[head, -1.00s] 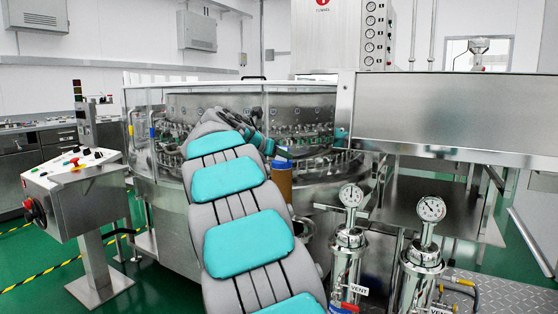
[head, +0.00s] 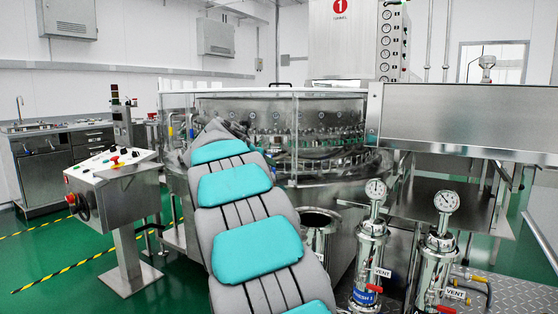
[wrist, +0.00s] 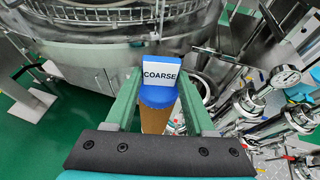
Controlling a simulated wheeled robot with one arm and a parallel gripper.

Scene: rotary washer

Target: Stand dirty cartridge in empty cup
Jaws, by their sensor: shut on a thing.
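In the wrist view a cartridge with a tan body and a blue cap (wrist: 158,96) stands between the two green fingers of my gripper (wrist: 157,80). Its white tag reads COARSE. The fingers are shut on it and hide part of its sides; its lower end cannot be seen. In the head view my arm hides gripper and cartridge. An open-topped steel cup (head: 318,242) stands in front of the washer, just right of my arm, its dark mouth showing. In the wrist view a round opening (wrist: 207,88) shows partly behind the cartridge, to its right.
Two steel housings with gauges, (head: 371,252) and (head: 436,262), stand right of the cup with VENT tags and valves. The rotary washer (head: 280,130) fills the back. A control console (head: 112,190) stands left, with green floor open around it.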

